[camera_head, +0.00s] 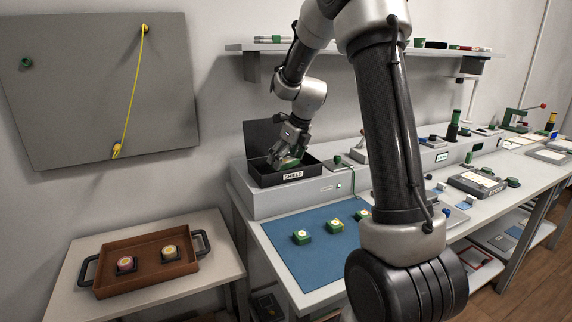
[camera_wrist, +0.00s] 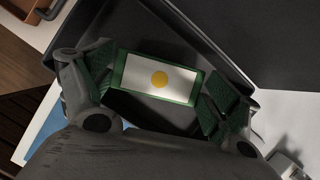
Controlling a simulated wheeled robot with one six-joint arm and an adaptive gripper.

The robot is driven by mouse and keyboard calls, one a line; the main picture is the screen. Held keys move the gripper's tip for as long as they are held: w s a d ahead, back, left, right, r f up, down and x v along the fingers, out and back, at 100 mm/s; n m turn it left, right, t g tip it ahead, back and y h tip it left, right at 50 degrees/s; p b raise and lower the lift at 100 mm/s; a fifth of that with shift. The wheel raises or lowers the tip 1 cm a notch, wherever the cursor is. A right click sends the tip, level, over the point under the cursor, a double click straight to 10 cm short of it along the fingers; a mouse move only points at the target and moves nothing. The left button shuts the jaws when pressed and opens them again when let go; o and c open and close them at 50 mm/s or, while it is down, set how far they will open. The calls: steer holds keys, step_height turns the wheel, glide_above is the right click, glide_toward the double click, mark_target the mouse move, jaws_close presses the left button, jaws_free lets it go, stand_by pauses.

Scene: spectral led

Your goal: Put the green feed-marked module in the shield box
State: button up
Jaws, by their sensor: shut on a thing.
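The shield box (camera_head: 264,180) is a black open box with a raised lid and a white SHIELD label, on a grey bench unit. My gripper (camera_head: 288,158) is over the box, pointing down into it. In the wrist view my gripper (camera_wrist: 155,95) is shut on a green module (camera_wrist: 126,70). The module has a white top with a yellow dot, and the box's dark inside (camera_wrist: 228,63) lies beneath it. In the head view the held module (camera_head: 290,163) is partly hidden by my fingers. I cannot tell whether it touches the box floor.
Green modules with pale tops (camera_head: 301,237) stand on a blue mat (camera_head: 290,263) in front of the box. A brown tray (camera_head: 112,249) with two round-topped modules sits on a side table at left. A shelf (camera_head: 350,51) runs above the bench. The right bench holds many small items.

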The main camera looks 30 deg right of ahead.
steer(key=shift+f, duration=0.95)
steer(key=o, duration=0.9)
steer(key=shift+f, duration=0.1)
